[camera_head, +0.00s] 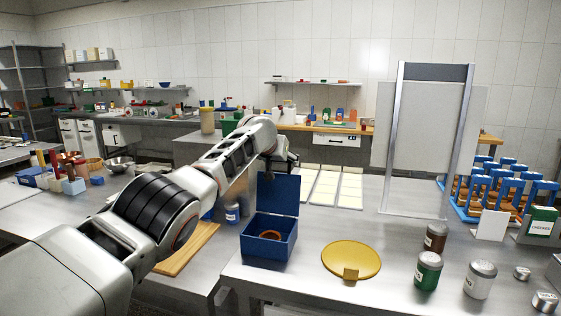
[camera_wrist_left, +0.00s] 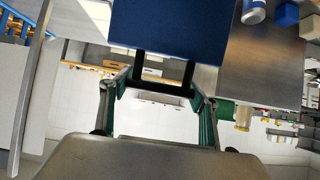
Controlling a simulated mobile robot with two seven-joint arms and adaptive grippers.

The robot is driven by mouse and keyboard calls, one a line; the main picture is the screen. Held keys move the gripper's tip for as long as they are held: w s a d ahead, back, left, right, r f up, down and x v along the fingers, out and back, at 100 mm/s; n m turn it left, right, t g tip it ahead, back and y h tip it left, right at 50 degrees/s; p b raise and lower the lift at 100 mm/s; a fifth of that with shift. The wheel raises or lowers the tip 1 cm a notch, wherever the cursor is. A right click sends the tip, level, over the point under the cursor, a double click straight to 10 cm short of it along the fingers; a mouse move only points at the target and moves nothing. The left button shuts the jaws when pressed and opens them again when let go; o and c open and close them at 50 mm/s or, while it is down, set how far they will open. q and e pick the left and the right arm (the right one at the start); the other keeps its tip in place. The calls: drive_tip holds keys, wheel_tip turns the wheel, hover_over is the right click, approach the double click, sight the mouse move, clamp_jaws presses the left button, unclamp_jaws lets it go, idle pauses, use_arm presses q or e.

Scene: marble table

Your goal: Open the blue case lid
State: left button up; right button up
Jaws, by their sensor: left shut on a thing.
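The blue case (camera_head: 262,246) stands on the metal table in the head view, with a brown ring-shaped thing inside. Its lid (camera_head: 279,194) is raised, standing about upright at the back of the case. My left gripper (camera_head: 284,162) is at the lid's top edge, partly hidden behind my arm and the lid. My right gripper is in neither view.
A gold round plate (camera_head: 343,262) lies right of the case, with several jars beyond it, including a green one (camera_head: 427,271). A wooden board (camera_head: 188,249) and a blue-white can (camera_head: 232,213) are to the left. Pale tiles (camera_head: 325,187) and a tall metal frame (camera_head: 393,140) stand behind.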

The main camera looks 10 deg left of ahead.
use_arm(q)
drive_tip(key=shift+f, duration=0.35)
drive_tip(key=o, duration=1.6)
drive_tip(key=shift+o, duration=0.2)
drive_tip(key=shift+r, duration=0.1)
drive_tip(key=shift+r, duration=0.2)
drive_tip(key=shift+s+a+r, duration=0.1)
drive_tip(key=shift+s+r, duration=0.05)
drive_tip(key=shift+r, duration=0.1)
drive_tip(key=shift+v, duration=3.4)
drive_tip(key=shift+s+f, duration=0.1)
drive_tip(key=shift+f, duration=0.1)
